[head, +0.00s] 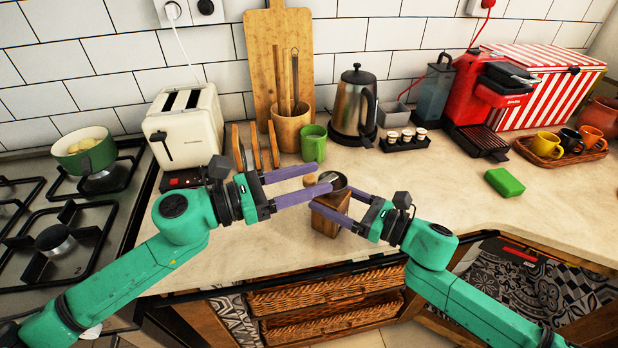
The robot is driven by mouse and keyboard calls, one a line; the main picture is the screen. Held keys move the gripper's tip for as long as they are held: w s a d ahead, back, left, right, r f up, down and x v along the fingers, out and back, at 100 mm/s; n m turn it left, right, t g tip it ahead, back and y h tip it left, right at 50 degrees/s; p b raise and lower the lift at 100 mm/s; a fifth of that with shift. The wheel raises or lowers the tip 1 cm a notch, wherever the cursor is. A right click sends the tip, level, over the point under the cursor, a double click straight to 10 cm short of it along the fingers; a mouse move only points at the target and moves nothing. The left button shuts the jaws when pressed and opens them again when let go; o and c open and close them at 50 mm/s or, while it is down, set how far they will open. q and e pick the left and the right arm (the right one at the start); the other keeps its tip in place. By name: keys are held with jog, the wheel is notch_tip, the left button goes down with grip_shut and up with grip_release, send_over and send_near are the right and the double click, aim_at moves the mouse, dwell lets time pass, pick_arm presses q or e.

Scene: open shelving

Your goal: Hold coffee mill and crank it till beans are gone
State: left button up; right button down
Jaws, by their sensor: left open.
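The coffee mill (325,224) stands upright on the counter near its front edge, with a wooden box body and a round metal bowl (340,181) on top. My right gripper (328,195) has its purple fingers on either side of the wooden body, one across the front and one behind, and appears closed on it. My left gripper (322,179) is open, its fingertips by the bowl at the mill's top left. The crank handle is hard to make out behind the fingers. I cannot tell whether beans are in the bowl.
A green mug (313,143), toaster (185,130), kettle (354,105) and small cups on a black tray (405,139) stand behind. A green sponge (504,182) lies at right, near a tray of mugs (560,148). The hob (60,215) is at left. Counter right of the mill is clear.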

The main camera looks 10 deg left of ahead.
pick_arm(q)
jog(key=shift+c, duration=0.3)
grip_shut()
dwell(1.2)
